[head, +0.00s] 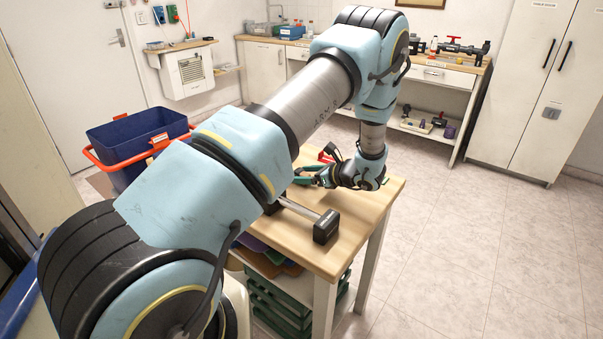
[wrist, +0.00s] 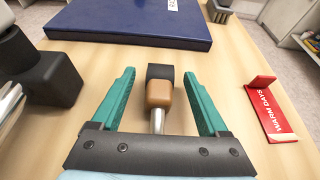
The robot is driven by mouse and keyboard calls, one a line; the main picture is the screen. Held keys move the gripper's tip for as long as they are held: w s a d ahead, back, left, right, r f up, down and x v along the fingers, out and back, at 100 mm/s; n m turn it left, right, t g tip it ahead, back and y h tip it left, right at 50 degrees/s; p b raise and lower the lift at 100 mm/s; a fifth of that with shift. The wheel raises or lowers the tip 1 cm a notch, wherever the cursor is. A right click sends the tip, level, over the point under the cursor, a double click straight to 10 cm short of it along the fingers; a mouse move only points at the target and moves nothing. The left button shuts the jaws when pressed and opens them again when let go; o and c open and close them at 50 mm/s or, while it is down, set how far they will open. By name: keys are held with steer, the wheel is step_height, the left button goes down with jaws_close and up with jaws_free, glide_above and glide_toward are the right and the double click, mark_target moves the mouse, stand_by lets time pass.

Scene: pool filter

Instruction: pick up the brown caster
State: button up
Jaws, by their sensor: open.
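The brown caster (wrist: 158,93) lies on the wooden tabletop in the wrist view. It has a tan-brown body, a dark block at its far end and a metal stem towards my gripper. My gripper (wrist: 158,74) is open, with one green finger on each side of the caster and a visible gap on both sides. The stem's near end is hidden by the gripper's dark base. In the head view my gripper (head: 308,175) is low over the wooden table; I cannot make out the caster there.
A dark-ended metal bar (head: 326,226) lies on the near part of the table (head: 350,242). A blue flat case (wrist: 130,24) lies beyond the caster. A red "WARM DAYS" sign (wrist: 270,108) stands to the right. A blue bin (head: 135,140) with an orange rim stands left of the table.

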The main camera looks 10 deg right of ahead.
steer(key=shift+w+a+f, duration=0.3)
steer(key=shift+w+a, duration=0.05)
steer(key=shift+w, duration=0.05)
jaws_close()
stand_by(0.4)
